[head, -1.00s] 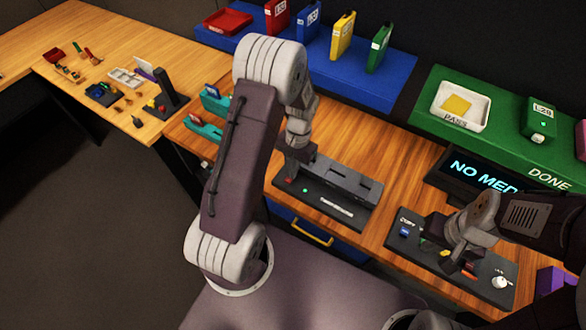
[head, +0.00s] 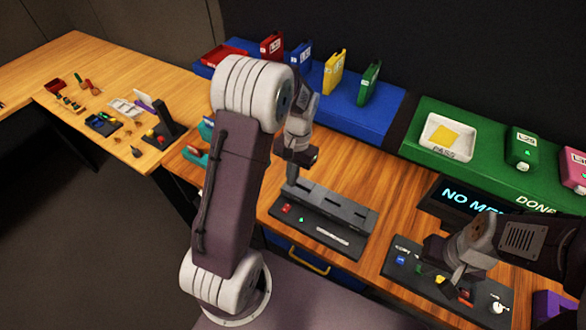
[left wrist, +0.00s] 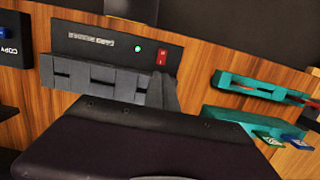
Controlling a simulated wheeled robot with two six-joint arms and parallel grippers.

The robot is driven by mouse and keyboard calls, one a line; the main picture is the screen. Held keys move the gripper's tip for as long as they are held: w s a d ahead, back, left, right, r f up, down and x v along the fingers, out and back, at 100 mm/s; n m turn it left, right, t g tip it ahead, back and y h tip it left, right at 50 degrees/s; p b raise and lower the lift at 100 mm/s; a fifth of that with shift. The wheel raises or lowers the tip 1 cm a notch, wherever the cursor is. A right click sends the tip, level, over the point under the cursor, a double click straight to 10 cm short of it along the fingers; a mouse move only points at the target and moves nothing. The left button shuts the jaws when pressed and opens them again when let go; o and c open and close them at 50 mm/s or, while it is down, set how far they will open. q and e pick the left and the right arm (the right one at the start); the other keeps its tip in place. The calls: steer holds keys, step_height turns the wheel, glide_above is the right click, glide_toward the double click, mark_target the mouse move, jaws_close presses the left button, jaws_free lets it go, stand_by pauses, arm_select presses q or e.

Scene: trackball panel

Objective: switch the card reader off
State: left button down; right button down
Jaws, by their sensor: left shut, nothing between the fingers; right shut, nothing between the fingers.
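The card reader (head: 318,229) is a dark panel on the wooden bench with a grey slotted block along its back. Its red switch (head: 287,208) and lit green light (head: 301,219) are at its left end. In the left wrist view the panel (left wrist: 90,38) appears upside down, with the green light (left wrist: 138,49) beside the red switch (left wrist: 162,56). My left gripper (head: 291,179) is shut and empty, pointing down by the left end of the slotted block, behind the switch and apart from it. My right gripper (head: 450,289) is shut over the copy panel.
The copy panel (head: 403,259) with coloured buttons and a white knob stands to the right. A display (head: 460,204) stands behind it. Teal racks (head: 194,156) lie left of the reader. A blue shelf (head: 385,122) and a green shelf (head: 480,167) run along the back.

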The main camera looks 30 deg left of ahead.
arm_select(q)
steer(key=shift+w+r, duration=0.15)
steer(key=shift+r, duration=0.7)
steer(key=shift+w+r, duration=0.15)
steer(key=shift+r, duration=0.7)
